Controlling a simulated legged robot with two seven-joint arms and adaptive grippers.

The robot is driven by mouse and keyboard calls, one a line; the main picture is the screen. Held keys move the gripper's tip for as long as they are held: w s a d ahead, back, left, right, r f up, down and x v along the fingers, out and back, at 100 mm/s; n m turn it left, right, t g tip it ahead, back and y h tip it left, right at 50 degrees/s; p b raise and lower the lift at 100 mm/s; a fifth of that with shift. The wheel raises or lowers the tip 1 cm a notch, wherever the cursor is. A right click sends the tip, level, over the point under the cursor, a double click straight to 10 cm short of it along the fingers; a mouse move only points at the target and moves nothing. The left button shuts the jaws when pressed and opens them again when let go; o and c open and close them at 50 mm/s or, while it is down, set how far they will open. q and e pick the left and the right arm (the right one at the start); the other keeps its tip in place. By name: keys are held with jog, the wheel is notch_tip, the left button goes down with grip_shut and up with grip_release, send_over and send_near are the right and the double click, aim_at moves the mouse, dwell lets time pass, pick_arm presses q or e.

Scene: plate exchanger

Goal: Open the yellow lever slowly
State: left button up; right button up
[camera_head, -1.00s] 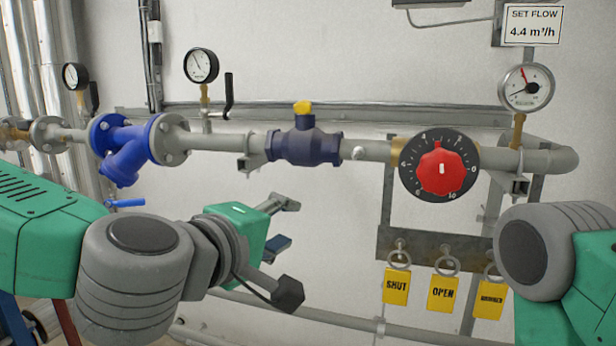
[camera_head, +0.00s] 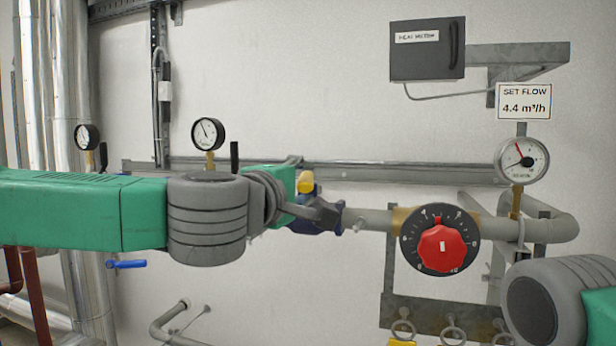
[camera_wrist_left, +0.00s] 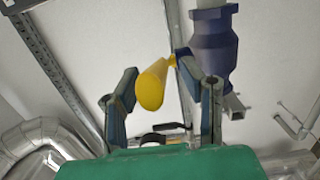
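The yellow lever (camera_head: 306,182) sits on the dark blue valve (camera_head: 330,218) in the horizontal pipe. My left gripper (camera_head: 308,190) is at the valve in the head view and hides much of the valve body. In the left wrist view, the yellow lever (camera_wrist_left: 151,86) lies between the two spread fingers of my left gripper (camera_wrist_left: 156,70). The dark blue valve body (camera_wrist_left: 213,50) is beyond the right finger. My right gripper is out of view; only part of that arm shows at the lower right.
A red knob on a black dial (camera_head: 442,247) is on the pipe right of the valve. A round gauge (camera_head: 521,160) stands above it. A "SET FLOW 4.4 m³/h" sign (camera_head: 524,102) and a heat meter box (camera_head: 427,50) are higher up. A blue handle (camera_head: 126,264) is at the left.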

pick_arm(q)
jog(key=shift+x, duration=0.95)
jog(key=shift+w+a, duration=0.1)
jog(key=shift+a, duration=0.05)
grip_shut()
